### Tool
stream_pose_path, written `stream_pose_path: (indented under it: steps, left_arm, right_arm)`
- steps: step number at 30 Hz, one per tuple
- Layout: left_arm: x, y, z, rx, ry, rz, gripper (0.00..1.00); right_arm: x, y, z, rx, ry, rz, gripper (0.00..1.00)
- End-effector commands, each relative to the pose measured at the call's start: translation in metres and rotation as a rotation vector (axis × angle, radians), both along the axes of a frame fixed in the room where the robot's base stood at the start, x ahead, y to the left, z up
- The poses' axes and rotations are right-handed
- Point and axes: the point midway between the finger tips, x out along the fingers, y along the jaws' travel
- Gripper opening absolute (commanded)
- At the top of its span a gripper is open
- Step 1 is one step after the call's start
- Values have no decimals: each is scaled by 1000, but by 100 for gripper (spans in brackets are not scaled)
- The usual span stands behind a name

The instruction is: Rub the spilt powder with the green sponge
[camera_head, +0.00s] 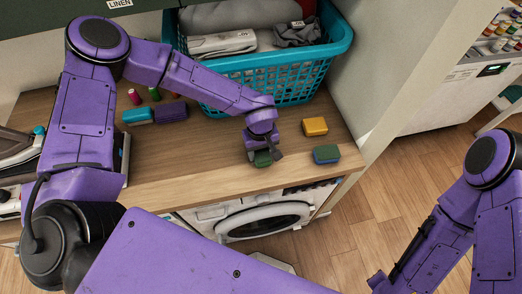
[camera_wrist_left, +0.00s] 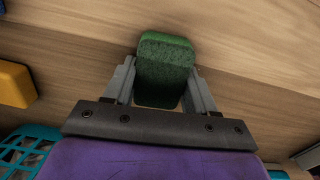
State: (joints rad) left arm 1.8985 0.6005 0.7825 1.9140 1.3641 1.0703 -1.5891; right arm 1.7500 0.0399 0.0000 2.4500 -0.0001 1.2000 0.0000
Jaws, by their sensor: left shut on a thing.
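My left gripper (camera_head: 262,148) is shut on the green sponge (camera_head: 263,158), above or on the wooden worktop near its front edge. In the left wrist view the green sponge (camera_wrist_left: 166,62) sits between the two grey fingers of the left gripper (camera_wrist_left: 162,84), its far end sticking out past them. I cannot tell whether the sponge touches the wood. I can make out no spilt powder in either view. My right arm shows at the lower right of the head view, but its gripper is outside the picture.
A yellow block (camera_head: 315,127) and a blue-and-green block (camera_head: 327,154) lie right of the gripper. A teal basket (camera_head: 275,78) of linen stands behind. Teal (camera_head: 138,116) and purple (camera_head: 171,111) blocks lie left. A washing machine (camera_head: 262,220) is below the worktop (camera_head: 190,160).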

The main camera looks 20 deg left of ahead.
Motion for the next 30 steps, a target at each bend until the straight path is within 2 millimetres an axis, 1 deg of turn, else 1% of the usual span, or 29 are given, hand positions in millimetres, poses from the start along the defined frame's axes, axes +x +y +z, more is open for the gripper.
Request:
stream_pose_path:
  steps: [3,8,16,20,25,30]
  left_arm:
    - [9,0,0,1,-1,0,32]
    - [14,0,0,0,-1,-1,32]
    - [31,-1,2,-1,-2,0,32]
    - [28,-1,1,0,-1,-1,32]
    - [15,-1,0,0,0,-3,32]
    - [9,-2,-1,-1,-1,-2,32]
  right_arm:
    - [0,0,0,0,0,0,43]
    - [0,0,0,0,0,0,43]
    - [0,0,0,0,0,0,43]
    - [0,0,0,0,0,0,43]
    - [0,0,0,0,0,0,43]
    - [0,0,0,0,0,0,43]
